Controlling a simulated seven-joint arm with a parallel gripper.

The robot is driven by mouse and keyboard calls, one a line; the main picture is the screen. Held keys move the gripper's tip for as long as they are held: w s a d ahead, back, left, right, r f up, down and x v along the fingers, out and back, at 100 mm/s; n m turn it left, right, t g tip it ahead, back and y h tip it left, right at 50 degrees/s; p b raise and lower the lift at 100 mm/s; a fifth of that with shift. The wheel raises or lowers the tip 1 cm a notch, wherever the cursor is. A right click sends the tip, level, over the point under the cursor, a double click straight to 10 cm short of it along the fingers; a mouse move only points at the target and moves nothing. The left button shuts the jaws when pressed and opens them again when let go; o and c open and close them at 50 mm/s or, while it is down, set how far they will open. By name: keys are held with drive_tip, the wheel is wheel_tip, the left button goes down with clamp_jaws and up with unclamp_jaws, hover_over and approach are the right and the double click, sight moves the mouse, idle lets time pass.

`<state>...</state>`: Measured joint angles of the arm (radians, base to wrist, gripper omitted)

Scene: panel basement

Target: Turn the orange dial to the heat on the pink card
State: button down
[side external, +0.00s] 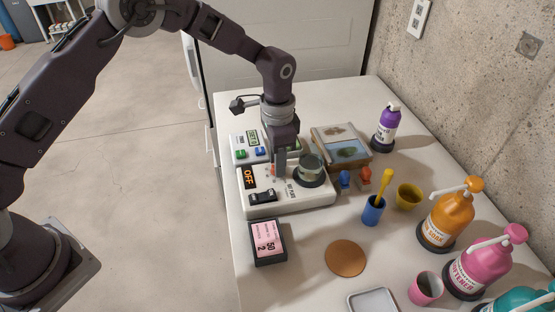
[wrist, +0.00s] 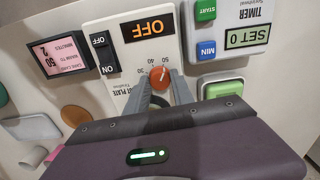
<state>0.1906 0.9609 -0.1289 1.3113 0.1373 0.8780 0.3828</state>
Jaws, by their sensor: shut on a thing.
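The orange dial (wrist: 157,86) sits on the white hot plate (side external: 320,195), between numbers printed around it. My gripper (wrist: 159,88) is shut on the dial from above, one finger on each side; in the side view my gripper (side external: 279,168) hides most of the dial. The hot plate's display (wrist: 148,29) reads OFF, and a black on/off switch (wrist: 104,52) is beside it. The pink card (side external: 268,238) stands in a black holder in front of the hot plate; its large figures read 50 and 2. It also shows in the wrist view (wrist: 63,50).
A timer (wrist: 246,38) with green and blue buttons reads SET 0 behind the hot plate. A glass dish (side external: 311,166) stands on the plate's round heater. Several pump bottles (side external: 449,219), a blue cup (side external: 373,210) and a cork disc (side external: 346,258) are to the right and front.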

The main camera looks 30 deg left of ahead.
drive_tip(key=c, duration=1.1)
unclamp_jaws()
wheel_tip(320, 180, up, 6)
drive_tip(key=shift+r, duration=0.55)
